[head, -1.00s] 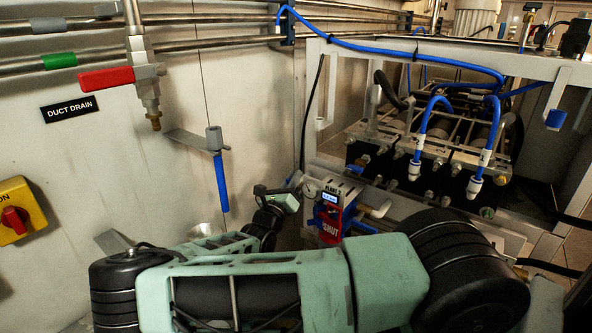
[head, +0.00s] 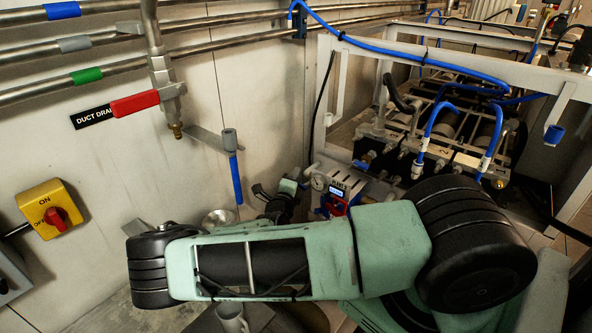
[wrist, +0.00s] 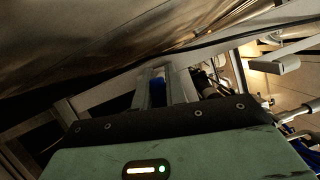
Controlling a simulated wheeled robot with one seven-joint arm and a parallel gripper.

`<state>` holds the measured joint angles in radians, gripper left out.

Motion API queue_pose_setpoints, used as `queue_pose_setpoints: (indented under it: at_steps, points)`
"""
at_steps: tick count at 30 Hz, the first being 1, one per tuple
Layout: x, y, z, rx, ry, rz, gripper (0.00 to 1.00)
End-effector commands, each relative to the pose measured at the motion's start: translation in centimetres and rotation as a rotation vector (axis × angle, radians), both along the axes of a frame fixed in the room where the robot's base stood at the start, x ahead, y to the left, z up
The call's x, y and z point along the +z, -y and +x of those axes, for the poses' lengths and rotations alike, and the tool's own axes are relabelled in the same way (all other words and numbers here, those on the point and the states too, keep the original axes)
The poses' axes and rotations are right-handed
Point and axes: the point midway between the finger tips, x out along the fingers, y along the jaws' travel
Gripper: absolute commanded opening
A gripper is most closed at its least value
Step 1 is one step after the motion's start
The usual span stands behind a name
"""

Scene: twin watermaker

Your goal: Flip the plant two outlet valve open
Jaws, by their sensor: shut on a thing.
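The plant two panel (head: 343,190) stands right of centre in the head view, with a small lit display, a red part and blue parts on it. A round gauge (head: 319,182) is at its left. My arm hides the lower part of the panel. My gripper (head: 297,181) is small and partly hidden, just left of the gauge. The valve body and the handle's exact angle are not clear.
A red duct drain lever (head: 134,103) and a blue-handled piece (head: 236,180) on a bracket are on the left wall. A yellow switch box (head: 47,208) is lower left. A grey frame (head: 440,50) with blue hoses stands behind the panel. My arm crosses the foreground.

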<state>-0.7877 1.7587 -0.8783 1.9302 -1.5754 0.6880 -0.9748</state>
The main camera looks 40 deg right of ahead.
Motion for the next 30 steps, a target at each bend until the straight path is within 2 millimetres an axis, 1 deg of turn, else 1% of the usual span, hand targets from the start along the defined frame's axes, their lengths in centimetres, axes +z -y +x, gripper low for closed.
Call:
queue_pose_setpoints:
  at_steps: [6,12,29,30]
  points:
    - [-0.5,-0.1,0.2,0.002,-0.123,-0.016,0.00]
    - [-0.9,-0.1,0.2,0.002,-0.187,-0.026,0.00]
    - [-1.2,-0.1,0.2,0.003,-0.215,-0.029,0.00]
    - [-1.2,-0.1,0.2,0.003,-0.215,-0.029,0.21]
